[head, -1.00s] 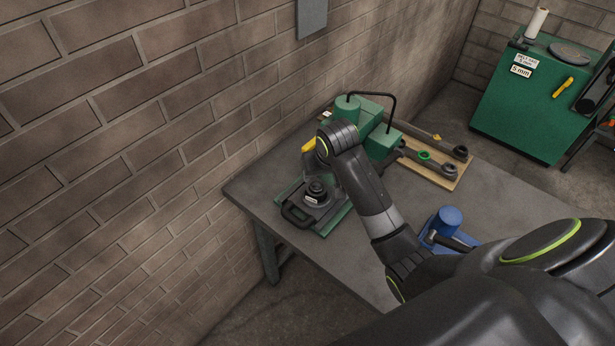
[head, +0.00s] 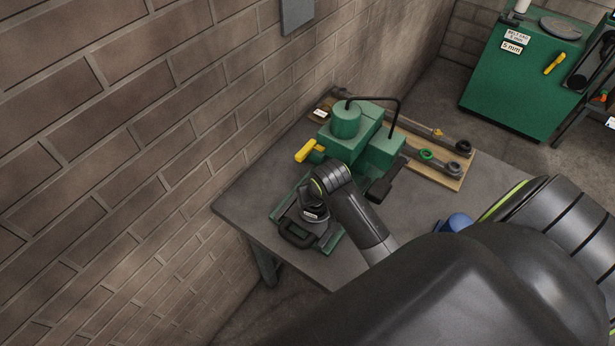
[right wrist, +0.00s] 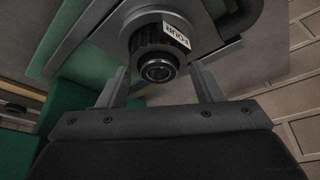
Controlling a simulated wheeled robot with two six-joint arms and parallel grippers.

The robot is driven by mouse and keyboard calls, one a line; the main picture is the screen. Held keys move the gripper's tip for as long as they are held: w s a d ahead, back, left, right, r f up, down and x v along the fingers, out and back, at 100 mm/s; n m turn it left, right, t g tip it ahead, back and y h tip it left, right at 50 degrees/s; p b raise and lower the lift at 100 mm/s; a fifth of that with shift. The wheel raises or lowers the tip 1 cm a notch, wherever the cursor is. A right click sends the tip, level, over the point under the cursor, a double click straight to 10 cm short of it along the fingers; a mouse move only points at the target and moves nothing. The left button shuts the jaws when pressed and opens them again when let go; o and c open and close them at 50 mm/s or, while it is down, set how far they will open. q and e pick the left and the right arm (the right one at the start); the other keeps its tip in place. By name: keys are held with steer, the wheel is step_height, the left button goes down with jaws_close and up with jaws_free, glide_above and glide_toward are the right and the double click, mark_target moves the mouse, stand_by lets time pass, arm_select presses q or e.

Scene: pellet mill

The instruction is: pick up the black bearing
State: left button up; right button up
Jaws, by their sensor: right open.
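A round black piece with a ribbed side, a pale label and a shiny ring at its end (right wrist: 158,66) shows in the right wrist view. It looks like the black bearing, though I cannot be sure. In the head view it sits in a dark fixture with a loop handle (head: 296,236), partly hidden by my right arm. My right gripper (right wrist: 161,88) is open, with one finger on each side of the piece's near end and gaps between. In the head view the right gripper is hidden behind its wrist. My left gripper is not in view.
A green machine (head: 384,152) with a yellow handle (head: 304,151) stands close behind the fixture. A wooden board (head: 452,183) holds dark tools and a green ring (head: 426,155). A blue object (head: 455,223) is half hidden by my arm. A brick wall borders the table (head: 235,215).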

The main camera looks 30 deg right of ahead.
steer(key=shift+s, duration=0.1)
steer(key=shift+s+r, duration=0.2)
steer(key=shift+s, duration=0.1)
steer(key=shift+s+r, duration=0.15)
steer(key=shift+s, duration=0.15)
steer(key=c, duration=0.7)
steer(key=shift+c, duration=2.3)
jaws_close()
steer(key=shift+w+r, duration=0.2)
steer(key=shift+r, duration=0.15)
step_height(320, 180, up, 9)
steer(key=b, duration=0.2)
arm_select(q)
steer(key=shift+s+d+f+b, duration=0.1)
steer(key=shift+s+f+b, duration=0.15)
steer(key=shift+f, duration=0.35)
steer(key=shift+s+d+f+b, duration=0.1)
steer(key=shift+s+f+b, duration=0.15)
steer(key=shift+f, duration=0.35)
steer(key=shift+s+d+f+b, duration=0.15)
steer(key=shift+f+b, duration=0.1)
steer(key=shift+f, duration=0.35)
arm_select(e)
steer(key=shift+s+f, duration=0.2)
steer(key=shift+f, duration=2.9)
